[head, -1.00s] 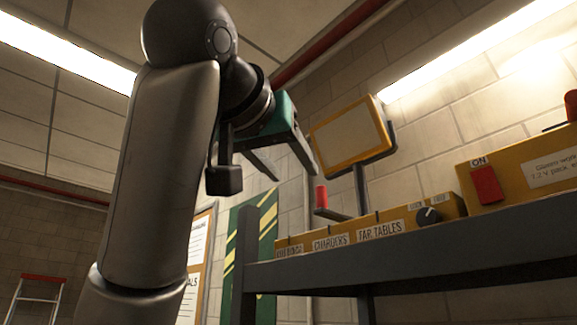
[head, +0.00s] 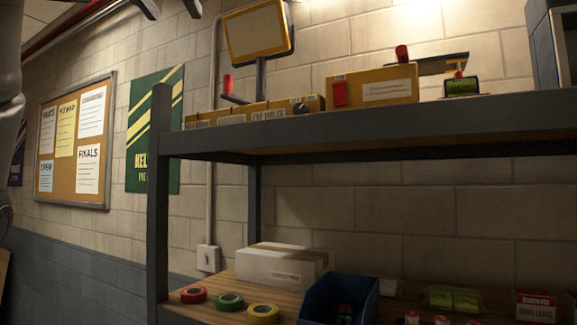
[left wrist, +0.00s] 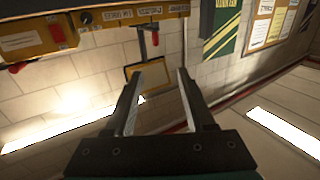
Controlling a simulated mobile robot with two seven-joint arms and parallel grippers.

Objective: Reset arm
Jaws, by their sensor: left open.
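My left gripper (head: 170,8) shows only as two dark, parted fingertips at the top edge of the head view. Part of my left arm (head: 8,100) fills the left edge. In the left wrist view the same gripper (left wrist: 160,72) is open, with nothing between its fingers. The yellow-framed panel (left wrist: 147,74) shows behind and between the fingers, apart from them. In the head view this panel (head: 257,32) stands right of the fingertips. My right arm and gripper are out of view.
A dark shelf rack (head: 380,125) carries yellow switch boxes (head: 372,88) on top. Below are a white carton (head: 282,265), tape rolls (head: 229,300) and a blue bin (head: 340,300). A corkboard (head: 75,145) and a green banner (head: 155,130) hang on the left wall.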

